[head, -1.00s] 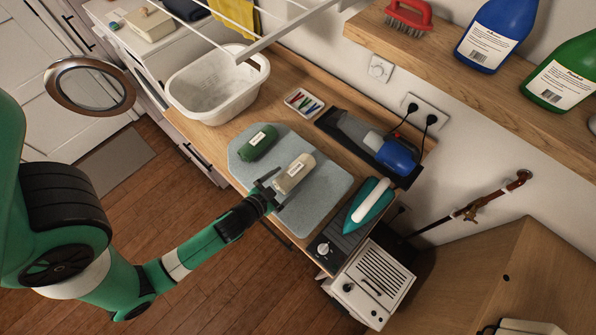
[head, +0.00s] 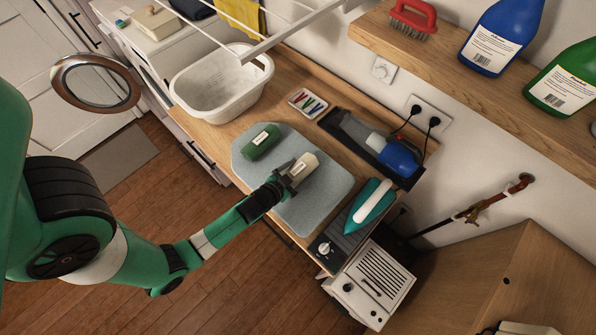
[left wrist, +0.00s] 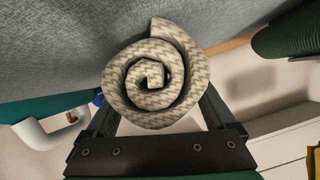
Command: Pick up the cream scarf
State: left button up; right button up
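The cream scarf (head: 303,167) is a tight roll with a white label, lying on the grey pad of the ironing board (head: 325,193). In the left wrist view its spiral end (left wrist: 152,80) faces the camera. My left gripper (head: 287,180) is open, with one finger on each side of the near part of the roll. The fingers (left wrist: 158,112) reach along its sides and their tips are hidden behind it. Firm contact cannot be made out. My right gripper is in neither view.
A rolled green scarf (head: 260,142) lies on the pad left of the cream one. A teal iron (head: 369,207) stands to the right, and a handheld vacuum (head: 380,147) lies behind. A white basket (head: 215,88) and a tray of pegs (head: 308,102) are at the back left.

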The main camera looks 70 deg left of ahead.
aim_at(304, 163)
pick_arm(q)
jog(key=c, duration=0.6)
jog(key=shift+r, duration=0.4)
notch_tip(304, 163, up, 3)
jog(key=shift+r+p, duration=0.1)
jog(key=shift+p, duration=0.7)
jog(key=s+d+r, duration=0.2)
jog(key=s+r, duration=0.1)
jog(key=r, duration=0.1)
jog(key=shift+d+p, duration=0.3)
jog(key=shift+d, duration=0.1)
jog(key=shift+w+d+p+v, duration=0.15)
jog(key=shift+d+v, duration=0.1)
jog(key=shift+v, duration=1.6)
jog(key=shift+w+d+p+v, duration=0.15)
jog(key=shift+d+v, duration=0.05)
jog(key=shift+v, duration=1.65)
jog(key=shift+w+d+p+v, duration=0.15)
jog(key=shift+d+v, duration=0.1)
jog(key=shift+v, duration=1.55)
